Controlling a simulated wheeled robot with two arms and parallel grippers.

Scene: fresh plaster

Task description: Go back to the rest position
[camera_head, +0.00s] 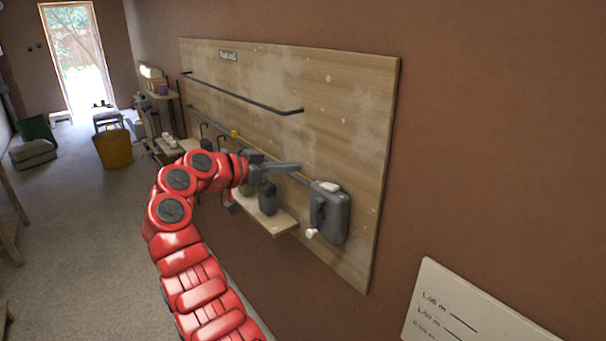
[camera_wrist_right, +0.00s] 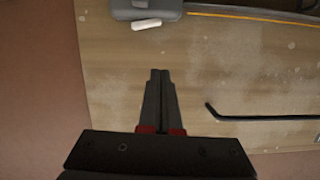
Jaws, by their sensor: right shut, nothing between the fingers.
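My right arm is red and reaches up from the bottom of the head view towards a wooden wall board (camera_head: 345,90). My left gripper is in neither view.
A black rail (camera_head: 240,97) runs along the board. A shelf (camera_head: 272,221) with a dark bottle (camera_head: 268,198) sits below the gripper. A sign with height marks (camera_head: 470,310) is at the lower right. A yellow bin (camera_head: 114,149) stands farther back. The floor at left is mostly clear.

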